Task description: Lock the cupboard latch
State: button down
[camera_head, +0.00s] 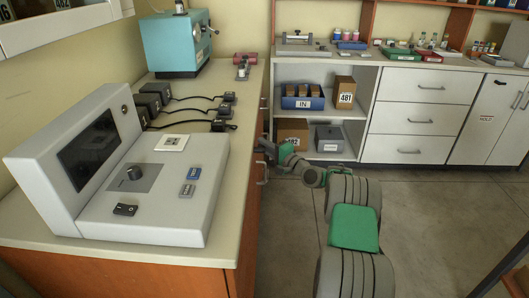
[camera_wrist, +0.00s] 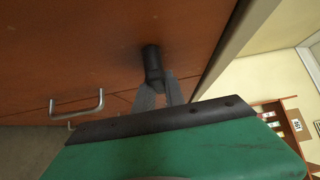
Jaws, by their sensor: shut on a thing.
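The cupboard latch (camera_wrist: 151,60) shows in the wrist view as a short dark cylindrical piece standing out from the reddish-brown cupboard front (camera_wrist: 95,45). My gripper (camera_wrist: 158,88) has its grey fingers shut on the outer end of this latch. The fingertips are partly hidden by the latch and the dark edge of my gripper's green body. In the head view, my gripper (camera_head: 266,147) is at the cupboard's front face below the counter edge. The latch cannot be made out there, and I cannot tell its turn position.
A metal bar handle (camera_wrist: 78,110) sits on the cupboard front left of the latch. The counter (camera_head: 225,240) overhangs beside my arm and carries a grey console (camera_head: 165,190). White drawers (camera_head: 415,90) and open shelves stand at the back. The floor (camera_head: 430,220) to the right is clear.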

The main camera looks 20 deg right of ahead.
jog(key=c, duration=1.4)
grip_release()
jog(key=p+v, duration=0.1)
jog(key=v, duration=0.7)
